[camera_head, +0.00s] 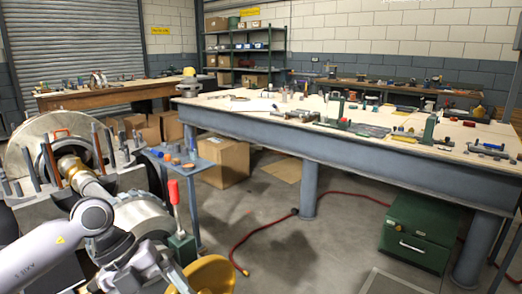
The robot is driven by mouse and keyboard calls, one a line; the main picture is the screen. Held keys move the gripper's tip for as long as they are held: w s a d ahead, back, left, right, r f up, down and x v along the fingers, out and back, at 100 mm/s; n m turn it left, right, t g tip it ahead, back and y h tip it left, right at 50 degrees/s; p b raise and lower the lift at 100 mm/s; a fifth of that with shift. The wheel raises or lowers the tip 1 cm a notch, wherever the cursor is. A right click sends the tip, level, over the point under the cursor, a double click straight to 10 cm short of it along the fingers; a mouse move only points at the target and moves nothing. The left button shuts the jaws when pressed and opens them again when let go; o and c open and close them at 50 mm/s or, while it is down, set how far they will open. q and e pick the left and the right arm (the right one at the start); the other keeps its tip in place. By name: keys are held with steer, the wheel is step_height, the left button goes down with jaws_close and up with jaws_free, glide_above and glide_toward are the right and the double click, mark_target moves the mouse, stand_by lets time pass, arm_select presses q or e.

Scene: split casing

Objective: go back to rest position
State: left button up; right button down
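My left arm comes in from the lower left, pale grey with a rounded joint. Its end, with what looks like my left gripper (152,268), is at the bottom edge. It is partly cut off, and its fingers cannot be made out clearly. The split casing (45,205) stands at the left, open at the top, with a brass-coloured shaft part (75,172) in it and several upright studs along its rim. The arm hides part of the casing. I see nothing held. My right gripper is not in view.
A large workbench (270,127) with tools spans the right. A small blue side table (205,163) with small parts stands right of the casing. A red-handled tool (174,198) and a yellow round object (212,275) are near my arm. A green box (418,230) and red hose (255,232) lie on the floor.

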arm_select(q)
steer(key=s+d+r+n+t+h+p, duration=0.2)
steer(key=d+r+n+t+h, duration=0.15)
steer(key=d+h, duration=0.35)
steer(key=s+d+r+n+t+h+p, duration=0.2)
steer(key=d+r+h, duration=0.2)
steer(key=d+h, duration=0.35)
steer(key=w+a+f+n+t+y+p, duration=0.1)
steer(key=a+f+n+t+y, duration=0.4)
steer(key=n, duration=0.4)
steer(key=a+f+n+t+y+p, duration=0.2)
steer(key=a+f+n+t+y, duration=0.25)
steer(key=n+t+y, duration=0.35)
steer(key=s+a+f+n+g+y+p, duration=0.1)
steer(key=s+a+f+n+g+y, duration=0.3)
steer(key=s+a+f+n+g, duration=0.3)
steer(key=s+f, duration=0.5)
steer(key=f, duration=0.1)
steer(key=shift+s+f+y, duration=0.15)
steer(key=shift+s+y, duration=0.15)
steer(key=shift+y, duration=0.05)
steer(key=shift+a, duration=0.1)
